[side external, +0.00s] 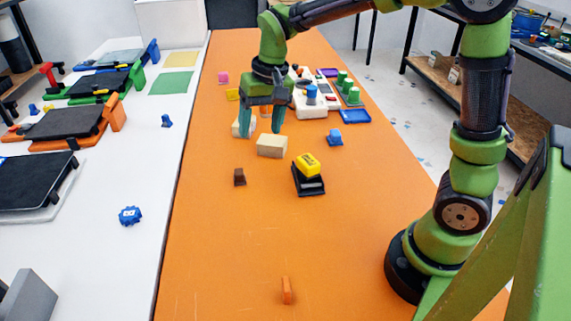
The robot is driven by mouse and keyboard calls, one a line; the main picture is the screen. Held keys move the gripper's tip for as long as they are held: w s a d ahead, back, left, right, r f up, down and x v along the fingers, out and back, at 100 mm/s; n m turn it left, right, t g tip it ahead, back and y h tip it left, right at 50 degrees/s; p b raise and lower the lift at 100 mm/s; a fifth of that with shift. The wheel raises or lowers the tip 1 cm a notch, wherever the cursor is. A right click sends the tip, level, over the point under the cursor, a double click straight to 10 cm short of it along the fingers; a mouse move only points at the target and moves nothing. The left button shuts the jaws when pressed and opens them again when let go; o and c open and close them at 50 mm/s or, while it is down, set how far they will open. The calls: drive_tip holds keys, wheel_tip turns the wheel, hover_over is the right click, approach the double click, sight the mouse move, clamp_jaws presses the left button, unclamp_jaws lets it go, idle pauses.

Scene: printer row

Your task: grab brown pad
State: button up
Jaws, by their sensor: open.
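A small dark brown piece (239,177), the only clearly brown item and likely the brown pad, stands on the orange table. A beige block (272,145) lies farther back and to its right. My gripper (262,130) points down with its teal fingers apart, over the table behind the beige block. The fingers hold nothing that I can make out. A whitish block (237,129) is partly hidden behind the left finger. The brown piece is nearer the camera than my gripper and clear of it.
A yellow block on a black base (309,177) stands right of the brown piece, with a blue piece (334,138) behind it. A white tray (318,105) with coloured parts is farther back. An orange peg (287,290) is near the front. The orange table (220,245) is mostly clear there.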

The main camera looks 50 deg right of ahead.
drive_tip(key=w+f+m+g+h, duration=0.1)
drive_tip(key=w+f+m+g, duration=0.1)
drive_tip(key=w+f, duration=0.35)
drive_tip(key=m, duration=0.1)
hover_over(239, 171)
drive_tip(key=s, duration=0.1)
drive_tip(key=f, duration=0.8)
drive_tip(key=shift+s+a, duration=0.15)
drive_tip(key=shift+a, duration=0.05)
drive_tip(key=shift+w+f, duration=0.2)
drive_tip(key=shift+f, duration=0.75)
drive_tip(key=shift+w+f, duration=0.2)
drive_tip(key=shift+f, duration=0.75)
drive_tip(key=shift+w+f, duration=0.2)
drive_tip(key=shift+f, duration=0.75)
drive_tip(key=shift+d, duration=0.1)
drive_tip(key=shift+c, duration=0.5)
drive_tip(key=c, duration=1)
drive_tip(key=shift+r, duration=0.2)
